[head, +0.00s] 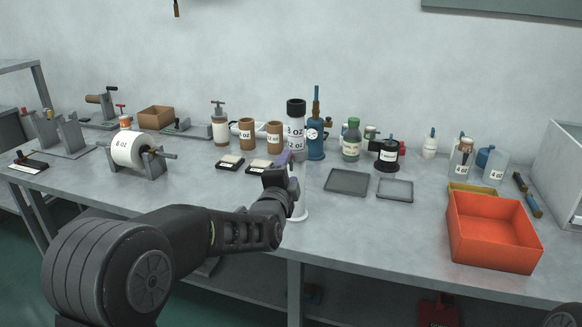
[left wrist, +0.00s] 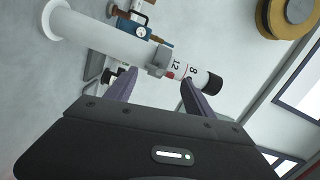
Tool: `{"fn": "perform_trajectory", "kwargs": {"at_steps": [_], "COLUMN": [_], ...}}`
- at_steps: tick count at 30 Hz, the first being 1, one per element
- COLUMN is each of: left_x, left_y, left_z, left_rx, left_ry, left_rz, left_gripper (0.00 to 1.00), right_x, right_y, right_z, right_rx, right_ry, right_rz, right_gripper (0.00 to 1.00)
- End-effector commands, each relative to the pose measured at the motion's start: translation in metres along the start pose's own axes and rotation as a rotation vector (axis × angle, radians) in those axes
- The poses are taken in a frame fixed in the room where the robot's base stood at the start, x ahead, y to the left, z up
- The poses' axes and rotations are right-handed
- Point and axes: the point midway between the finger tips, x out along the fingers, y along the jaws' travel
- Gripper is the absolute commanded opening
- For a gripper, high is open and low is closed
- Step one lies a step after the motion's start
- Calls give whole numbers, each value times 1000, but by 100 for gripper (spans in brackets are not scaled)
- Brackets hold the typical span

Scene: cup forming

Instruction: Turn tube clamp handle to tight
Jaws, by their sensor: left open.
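A white upright post (head: 301,190) stands at the front middle of the table and carries a tube marked 8 oz and 12 oz with a black top (head: 296,107). In the left wrist view the tube (left wrist: 192,74) leaves a grey clamp (left wrist: 160,60) at the post's end; a small red part (left wrist: 170,75) shows beside the clamp. I cannot clearly make out the clamp handle or its setting. My left gripper (head: 285,160) is in front of the post, its purple fingers apart. In the left wrist view its open fingers (left wrist: 157,92) point towards the clamp and tube, with nothing held. My right gripper is out of view.
A blue pump with a gauge (head: 315,142) stands close behind the tube, and brown cups (head: 275,136) stand to its left. A paper roll on a stand (head: 127,150) is at the left. Grey trays (head: 347,182) and an orange bin (head: 492,235) are at the right.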

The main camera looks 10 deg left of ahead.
Motion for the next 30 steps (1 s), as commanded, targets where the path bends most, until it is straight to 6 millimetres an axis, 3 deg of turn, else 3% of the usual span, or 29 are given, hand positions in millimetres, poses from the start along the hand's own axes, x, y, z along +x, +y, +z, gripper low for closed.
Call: {"fn": "perform_trajectory", "kwargs": {"at_steps": [3, 9, 22, 27, 29, 30], "left_x": [-21, -41, -42, -44, -48, -53], "left_y": [1, 0, 0, 11, 26, 44], "left_z": [0, 0, 0, -2, -9, -20], "left_rx": [-4, 0, -32, -236, -361, -454], "left_ry": [1, 0, 0, 5, 12, 19], "left_rz": [0, 0, 1, 38, 83, 133], "left_gripper": [62, 62, 62, 62, 62, 62], "right_x": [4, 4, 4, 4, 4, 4], "right_y": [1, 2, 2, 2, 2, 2], "right_z": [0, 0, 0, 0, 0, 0], "right_rx": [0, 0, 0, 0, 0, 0], "right_ry": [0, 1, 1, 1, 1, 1], "right_rz": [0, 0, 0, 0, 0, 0], "right_gripper": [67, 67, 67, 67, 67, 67]}}
